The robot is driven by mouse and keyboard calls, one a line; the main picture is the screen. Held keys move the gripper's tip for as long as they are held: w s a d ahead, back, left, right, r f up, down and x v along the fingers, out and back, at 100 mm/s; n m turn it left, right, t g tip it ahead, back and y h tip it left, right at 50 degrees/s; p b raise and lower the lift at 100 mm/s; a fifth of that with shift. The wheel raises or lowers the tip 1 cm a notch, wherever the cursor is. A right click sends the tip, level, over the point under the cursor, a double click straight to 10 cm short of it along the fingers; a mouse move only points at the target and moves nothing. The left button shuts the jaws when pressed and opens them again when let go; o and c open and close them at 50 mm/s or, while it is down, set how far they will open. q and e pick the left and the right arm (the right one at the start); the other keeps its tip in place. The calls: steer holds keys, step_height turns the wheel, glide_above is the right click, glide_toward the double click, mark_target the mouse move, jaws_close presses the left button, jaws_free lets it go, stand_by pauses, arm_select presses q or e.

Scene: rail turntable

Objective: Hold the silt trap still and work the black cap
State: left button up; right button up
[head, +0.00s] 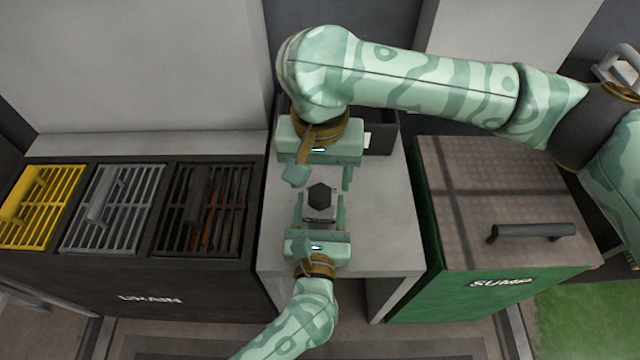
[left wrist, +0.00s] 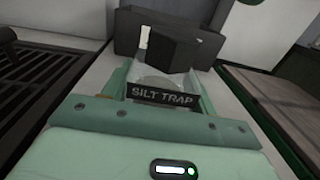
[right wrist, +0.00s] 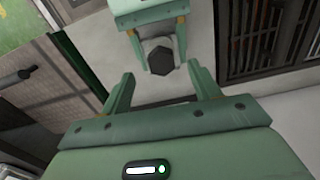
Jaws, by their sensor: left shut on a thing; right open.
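The silt trap (head: 321,215) is a small clear and grey body on the grey table. Its nameplate faces my left wrist camera (left wrist: 163,98). The black cap (head: 319,194) is a hexagonal block on top of it, also seen in the left wrist view (left wrist: 165,50) and the right wrist view (right wrist: 161,63). My left gripper (head: 322,211) is shut on the silt trap from the near side, one finger on each flank. My right gripper (head: 321,178) is open and empty on the far side, fingers pointing toward the cap and apart from it.
A dark open box (head: 378,136) stands behind my right gripper. Left is the drain unit (head: 140,290) with yellow, grey and black grates. Right is the green sump (head: 470,295) with a handled lid (head: 450,190). Bare table (head: 385,220) lies right of the trap.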

mark_target(323, 196)
steer(key=shift+f, duration=2.4)
steer(key=c, duration=1.1)
steer(key=n, duration=0.6)
steer(key=shift+d, duration=0.2)
